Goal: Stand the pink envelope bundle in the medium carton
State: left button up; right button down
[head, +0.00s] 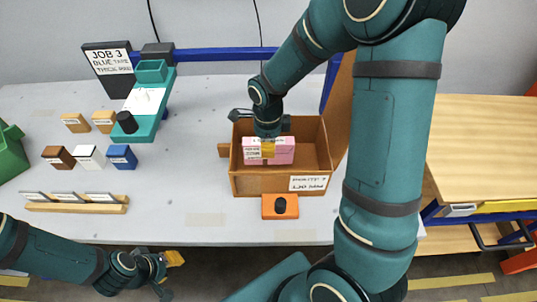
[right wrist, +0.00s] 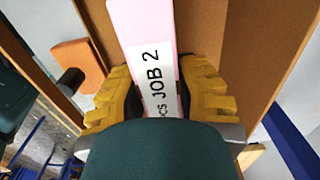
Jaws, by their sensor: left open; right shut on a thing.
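The pink envelope bundle (head: 282,152) is inside the open brown carton (head: 250,184), upright, its top near the level of the front wall. My right gripper (head: 268,148) reaches down into the carton from above and is shut on the bundle. In the right wrist view the pink bundle (right wrist: 143,18), with a white "JOB 2" label, sits between the yellow fingers (right wrist: 160,92). Whether its bottom touches the carton floor is hidden. My left gripper (head: 168,274) is open and empty in front of the table's front edge.
An orange block with a black knob (head: 287,212) stands at the carton's front. Small brown, white and blue boxes (head: 122,157), a teal stand (head: 148,122), a "JOB 3" sign (head: 108,58) and a wooden rack (head: 77,205) are to the left. The table between is clear.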

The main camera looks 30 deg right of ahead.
notch_tip(320, 180, down, 4)
jog(key=shift+r+b, duration=0.1)
jog(key=shift+b, duration=0.35)
jog(key=shift+r, duration=0.1)
jog(key=c, duration=0.8)
grip_release()
jog(key=shift+r, duration=0.1)
notch_tip(320, 180, up, 12)
jog(key=p, duration=0.3)
